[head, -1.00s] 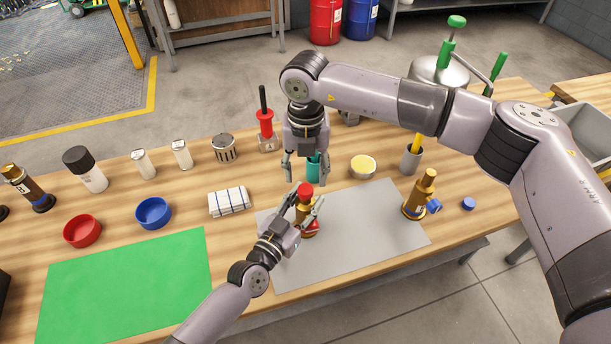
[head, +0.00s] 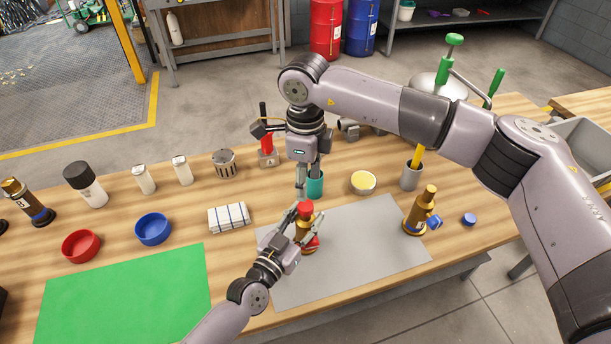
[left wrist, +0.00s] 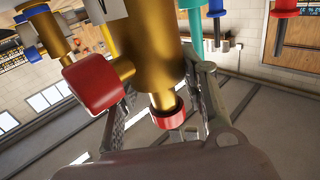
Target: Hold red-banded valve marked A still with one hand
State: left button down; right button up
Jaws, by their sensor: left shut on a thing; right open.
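The red-banded valve (head: 303,234) stands upright on the grey mat (head: 375,245), a brass body with a red top (head: 305,208) and a red knob (head: 312,245) low on its side. Its letter A is not readable. My left gripper (head: 300,228) is shut around the valve's body from the near left. In the left wrist view the brass body (left wrist: 145,45) is between the fingers, with the red knob (left wrist: 92,85) and a red end (left wrist: 168,115) in view. My right gripper (head: 305,185) is open and empty, pointing down just above and behind the red top; I cannot tell whether it touches.
A teal cup (head: 316,186) stands close behind the valve. A yellow-filled bowl (head: 363,182) and a blue-knobbed brass valve (head: 416,212) are to the right. The mat's middle right and the green mat (head: 125,295) are clear.

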aim_at(306, 205)
pick_arm(q)
jog(key=shift+f, duration=0.1)
pick_arm(e)
jog(key=shift+r+n, duration=0.2)
jog(key=shift+n, duration=0.8)
jog(key=shift+f, duration=0.1)
jog(key=shift+f, duration=3.95)
grip_shut()
jog(key=shift+o, duration=0.6)
grip_release()
